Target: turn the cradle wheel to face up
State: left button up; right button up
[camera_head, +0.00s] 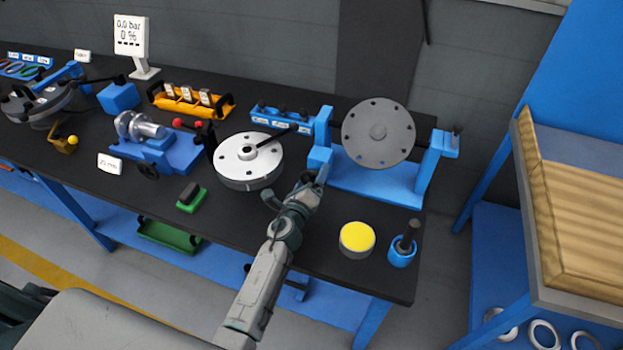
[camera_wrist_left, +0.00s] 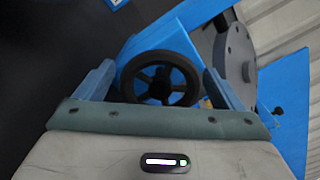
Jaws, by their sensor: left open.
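The blue cradle (camera_head: 375,178) stands at the right of the bench. It holds a grey flanged disc (camera_head: 378,132) with a ring of bolt holes, tilted toward the head camera. The disc also shows at the right of the left wrist view (camera_wrist_left: 236,55). The black spoked cradle wheel (camera_wrist_left: 160,82) is on the cradle's blue side post, between my left fingers in that view. In the head view my gripper hides it. My left gripper (camera_head: 310,180) is open at the cradle's left post, with a finger on each side of the wheel. Contact cannot be told.
A round light-grey flanged cover (camera_head: 248,160) with a black handle lies just left of my gripper. A yellow-topped round tin (camera_head: 357,238) and a blue cup (camera_head: 403,246) stand at the front right. A blue vice (camera_head: 165,150) is farther left. Bare black bench lies left of my forearm.

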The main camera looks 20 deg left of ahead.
pick_arm(q)
jog(key=s, duration=1.1)
jog(key=shift+a, duration=0.2)
jog(key=shift+w, duration=0.1)
